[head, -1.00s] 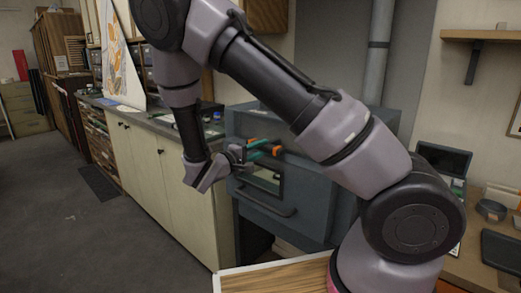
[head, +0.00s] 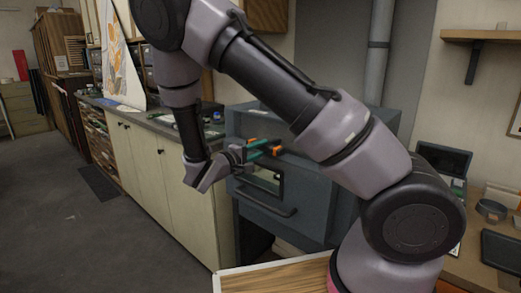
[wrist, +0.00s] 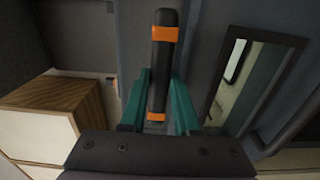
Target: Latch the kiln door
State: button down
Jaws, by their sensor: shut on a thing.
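The kiln (head: 310,195) is a blue-grey box in the head view. Its door has a small window (head: 268,180) and a bar handle (head: 268,208) below. The latch handle (head: 278,150) is dark with orange bands, on the upper part of the kiln front. In the wrist view the latch handle (wrist: 160,75) runs upright between the teal fingers. My gripper (head: 260,149) is shut on it; the fingers (wrist: 160,105) also flank it in the wrist view. The door window (wrist: 255,88) is to the right there. My arm hides part of the kiln, and I cannot tell whether the door is flush.
A cream cabinet with a grey counter (head: 150,120) stands left of the kiln. A wooden-topped board (head: 275,280) lies low in front. A desk with a dark screen (head: 444,160) is at the right.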

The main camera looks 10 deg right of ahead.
jog(key=shift+n, duration=0.4)
jog(key=n, duration=0.3)
jog(key=shift+n, duration=0.4)
jog(key=n, duration=0.4)
jog(key=shift+n, duration=0.3)
jog(key=n, duration=0.8)
jog(key=shift+f+n, duration=0.1)
jog(key=shift+n, duration=0.2)
jog(key=c, duration=0.6)
grip_release()
jog(key=shift+c, duration=0.2)
